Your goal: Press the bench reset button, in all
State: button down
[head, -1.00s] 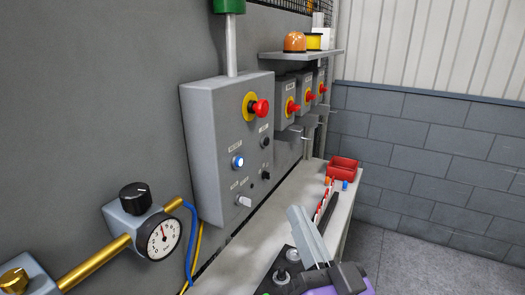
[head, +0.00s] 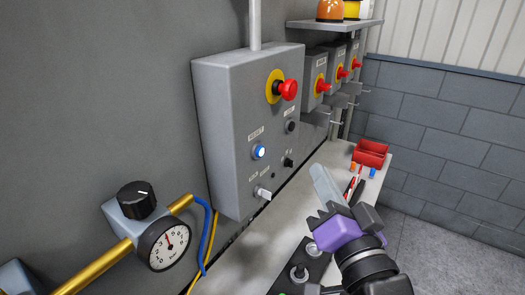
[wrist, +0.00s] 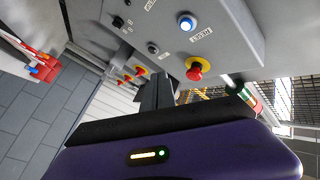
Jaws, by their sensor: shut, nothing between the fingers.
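The bench reset button (head: 259,151) is a small lit blue-white button on the front of the grey control box (head: 222,130), below a red emergency stop (head: 288,90) on a yellow ring. The wrist view shows the lit button (wrist: 187,23) beside a label reading RESET, with the red stop (wrist: 196,70) nearby. My gripper (head: 318,170) is shut and empty, with its purple body below. Its fingers are to the right of the box, apart from the button. In the wrist view the fingers (wrist: 157,92) are dark and closed together.
A pressure gauge (head: 164,243) with a black knob and brass pipe is at lower left. Smaller boxes with red stops (head: 323,86) line the wall beyond. A red bin (head: 371,153) sits on the bench. Free space lies between gripper and box.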

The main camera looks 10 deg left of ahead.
jog(key=w+a+b, duration=0.1)
jog(key=w+a, duration=0.1)
jog(key=a, duration=0.6)
jog(key=shift+w, duration=0.4)
dwell(1.7)
jog(key=shift+w+a, duration=0.15)
jog(key=shift+a, duration=0.25)
jog(key=shift+w+a, duration=0.15)
jog(key=shift+a, duration=0.3)
dwell(0.7)
jog(key=shift+d, duration=0.15)
jog(key=shift+s+d, duration=0.3)
jog(key=shift+d, duration=0.4)
jog(key=shift+s+d+p, duration=0.2)
jog(key=shift+s+d, duration=0.1)
jog(key=shift+d, duration=0.5)
jog(key=shift+s+d+p, duration=0.25)
jog(key=shift+d, duration=0.5)
jog(key=shift+s+d+p, duration=0.2)
jog(key=shift+s+d, duration=0.1)
jog(key=shift+d, duration=0.5)
